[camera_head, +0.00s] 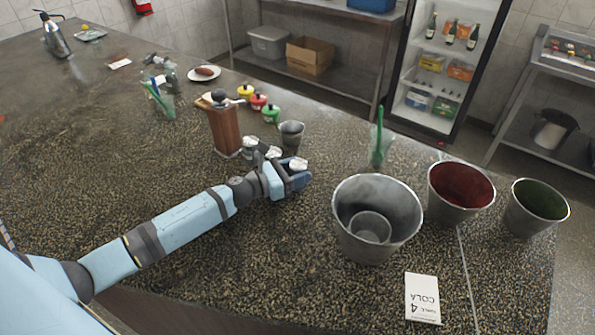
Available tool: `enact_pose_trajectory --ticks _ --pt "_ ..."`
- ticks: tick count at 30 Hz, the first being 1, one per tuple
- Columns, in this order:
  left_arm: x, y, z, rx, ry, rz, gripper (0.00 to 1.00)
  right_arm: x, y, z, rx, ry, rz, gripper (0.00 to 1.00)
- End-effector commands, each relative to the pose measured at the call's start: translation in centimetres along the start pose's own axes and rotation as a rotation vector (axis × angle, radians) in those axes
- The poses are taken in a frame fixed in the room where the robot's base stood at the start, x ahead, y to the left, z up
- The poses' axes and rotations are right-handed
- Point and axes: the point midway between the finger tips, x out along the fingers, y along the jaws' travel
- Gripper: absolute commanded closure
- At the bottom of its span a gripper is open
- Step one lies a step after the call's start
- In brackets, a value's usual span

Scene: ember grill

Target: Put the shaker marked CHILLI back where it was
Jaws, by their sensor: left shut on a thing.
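My left gripper (298,178) is shut on a shaker (298,164) with a silver top, close to the counter. Most of the shaker's body is hidden by the fingers, and no marking on it can be read. Two other silver-topped shakers (250,143) (273,152) stand just left of and behind the gripper. Their markings cannot be read either, so I cannot tell by lettering which is CHILLI. My right gripper is not in view.
A wooden pepper mill (223,128), a small metal cup (291,134) and sauce pots (258,101) stand behind the shakers. A large metal bucket (376,196) is to the right, with a table card (422,297) in front. The counter (240,270) front is clear.

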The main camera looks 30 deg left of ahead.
Motion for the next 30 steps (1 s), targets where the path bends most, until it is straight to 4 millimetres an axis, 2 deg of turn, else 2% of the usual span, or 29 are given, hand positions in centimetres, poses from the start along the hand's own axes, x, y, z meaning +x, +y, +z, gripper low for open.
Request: enact_pose_trajectory --ticks 7,8,9,21,26,30 --pt "0.0 0.0 -0.4 0.001 0.0 0.0 0.68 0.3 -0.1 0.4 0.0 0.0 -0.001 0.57" --pt "0.0 0.0 -0.4 0.001 0.0 0.0 0.45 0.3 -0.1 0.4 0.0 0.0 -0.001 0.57" --pt "0.0 0.0 -0.3 0.001 0.0 0.0 0.37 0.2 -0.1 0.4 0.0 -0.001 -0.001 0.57" --pt "-0.3 0.0 0.1 0.0 0.001 0.0 0.37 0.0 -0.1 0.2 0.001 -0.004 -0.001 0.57" --pt "-3.2 0.0 -0.3 0.001 0.003 0.0 0.37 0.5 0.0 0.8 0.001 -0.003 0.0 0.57" --pt "-6.3 -0.1 -0.4 0.0 0.003 -0.001 0.37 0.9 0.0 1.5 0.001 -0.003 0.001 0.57"
